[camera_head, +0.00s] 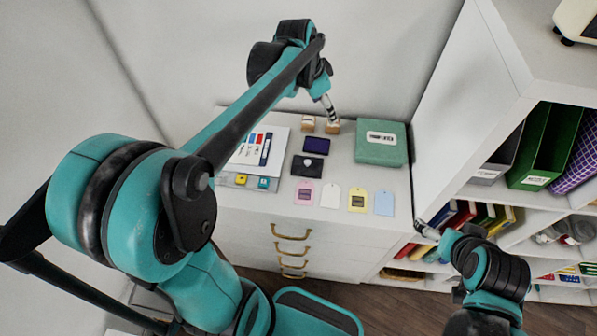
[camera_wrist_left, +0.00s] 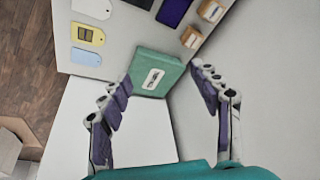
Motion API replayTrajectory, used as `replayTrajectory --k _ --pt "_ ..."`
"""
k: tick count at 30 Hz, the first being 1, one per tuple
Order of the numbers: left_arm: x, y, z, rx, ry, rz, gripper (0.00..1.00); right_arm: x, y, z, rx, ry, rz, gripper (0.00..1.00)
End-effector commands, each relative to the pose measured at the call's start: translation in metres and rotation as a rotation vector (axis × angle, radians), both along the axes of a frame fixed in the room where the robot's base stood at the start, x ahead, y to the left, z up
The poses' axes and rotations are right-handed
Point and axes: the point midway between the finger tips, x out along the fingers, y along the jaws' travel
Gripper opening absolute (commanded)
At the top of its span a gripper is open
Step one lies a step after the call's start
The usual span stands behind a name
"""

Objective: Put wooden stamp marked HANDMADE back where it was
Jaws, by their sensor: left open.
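Two small wooden stamps stand side by side at the back of the white cabinet top: a left one (camera_head: 308,123) and a right one (camera_head: 333,128). Both also show in the left wrist view, one near the top edge (camera_wrist_left: 212,10) and one lower (camera_wrist_left: 191,37). Their markings are too small to read, so I cannot tell which says HANDMADE. My left gripper (camera_head: 331,114) is near the right stamp in the head view. In the left wrist view its fingers (camera_wrist_left: 161,74) are apart and empty, with the stamps outside them. My right gripper (camera_head: 426,229) is beside the cabinet's front right; its opening is unclear.
A green box (camera_head: 381,155) lies right of the stamps. A purple pad (camera_head: 316,145) and a black pad (camera_head: 307,167) lie in front of them. Several coloured tags, including a white one (camera_head: 331,196), line the front. Shelves (camera_head: 490,190) stand at the right.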

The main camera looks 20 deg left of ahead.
Motion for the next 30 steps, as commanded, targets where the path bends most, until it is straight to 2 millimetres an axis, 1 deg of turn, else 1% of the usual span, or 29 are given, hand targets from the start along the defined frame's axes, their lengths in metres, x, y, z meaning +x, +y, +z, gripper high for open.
replayTrajectory --k 1,4,6,9,13,15,19,22,30 --pt "-0.024 -0.006 0.004 0.000 -0.016 0.055 0.63 0.000 0.000 0.000 0.000 0.000 0.000 1.00" --pt "-0.066 -0.012 0.007 -0.012 -0.053 0.184 0.63 0.000 0.000 0.000 0.000 0.000 0.000 1.00" --pt "-0.095 -0.015 0.004 -0.026 -0.082 0.271 0.63 0.000 0.000 0.000 0.000 0.000 0.000 1.00" --pt "-0.134 -0.018 -0.005 -0.055 -0.127 0.387 0.63 0.000 0.000 0.000 0.000 0.000 0.000 1.00" --pt "-0.171 -0.020 -0.023 -0.098 -0.180 0.510 0.63 0.000 0.000 0.000 0.000 0.000 0.000 1.00" --pt "-0.184 -0.020 -0.032 -0.118 -0.202 0.556 0.63 0.000 0.000 0.000 0.000 0.000 0.000 1.00" --pt "-0.197 -0.020 -0.042 -0.143 -0.226 0.608 0.63 0.000 0.000 0.000 0.000 0.000 0.000 1.00" --pt "-0.200 -0.020 -0.044 -0.151 -0.233 0.621 0.63 0.000 0.000 0.000 0.000 0.000 0.000 1.00" --pt "-0.200 -0.020 -0.045 -0.151 -0.232 0.622 0.63 0.000 0.000 -0.001 0.000 0.000 0.000 1.00"
